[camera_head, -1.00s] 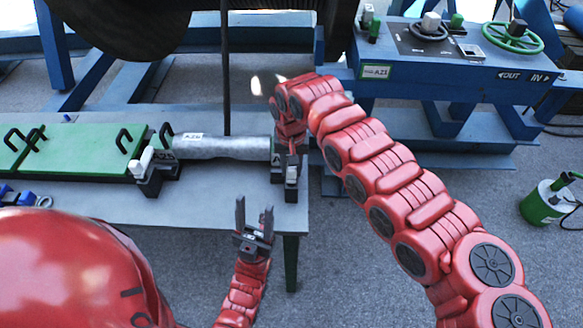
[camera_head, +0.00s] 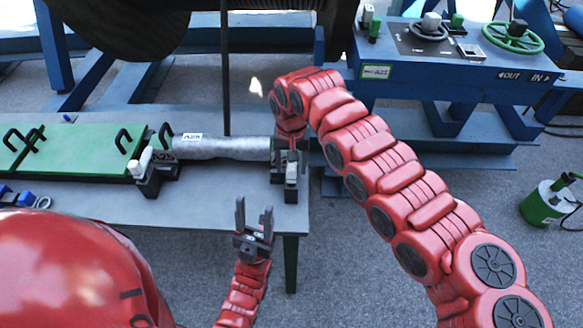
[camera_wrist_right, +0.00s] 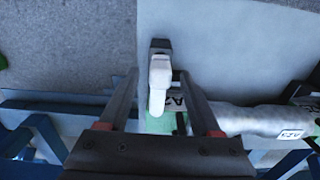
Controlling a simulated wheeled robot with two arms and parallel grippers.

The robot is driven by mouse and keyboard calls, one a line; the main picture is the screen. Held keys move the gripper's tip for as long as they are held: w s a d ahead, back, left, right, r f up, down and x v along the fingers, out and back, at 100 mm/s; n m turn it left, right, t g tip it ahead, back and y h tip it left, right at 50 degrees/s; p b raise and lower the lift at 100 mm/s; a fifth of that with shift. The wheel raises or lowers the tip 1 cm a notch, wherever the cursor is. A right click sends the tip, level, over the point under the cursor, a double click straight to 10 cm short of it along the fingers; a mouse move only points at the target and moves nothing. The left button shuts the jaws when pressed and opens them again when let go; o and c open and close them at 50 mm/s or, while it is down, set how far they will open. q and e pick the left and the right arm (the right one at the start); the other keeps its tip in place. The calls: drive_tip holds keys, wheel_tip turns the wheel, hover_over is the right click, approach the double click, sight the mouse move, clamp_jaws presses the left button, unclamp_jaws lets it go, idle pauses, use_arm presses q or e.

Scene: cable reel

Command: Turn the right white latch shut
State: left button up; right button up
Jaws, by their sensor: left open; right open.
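The right white latch (camera_head: 291,172) sits on a dark block at the right end of the grey cable (camera_head: 230,148), near the table's right edge. In the right wrist view the white latch (camera_wrist_right: 160,74) shows between the two fingers of my right gripper (camera_wrist_right: 158,80). The fingers are apart, with a visible gap on each side of the latch. In the head view my right gripper (camera_head: 291,152) points down at the latch and partly hides it. My left gripper (camera_head: 254,216) is open and empty near the table's front edge.
A left white latch (camera_head: 145,160) stands on another dark block beside the green plate (camera_head: 75,150) with black handles. The grey table (camera_head: 200,205) is bare in front of the cable. A blue control console (camera_head: 450,75) stands at the back right.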

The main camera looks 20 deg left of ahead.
wheel_tip(320, 180, up, 16)
drive_tip(key=b, duration=0.1)
idle(0.5)
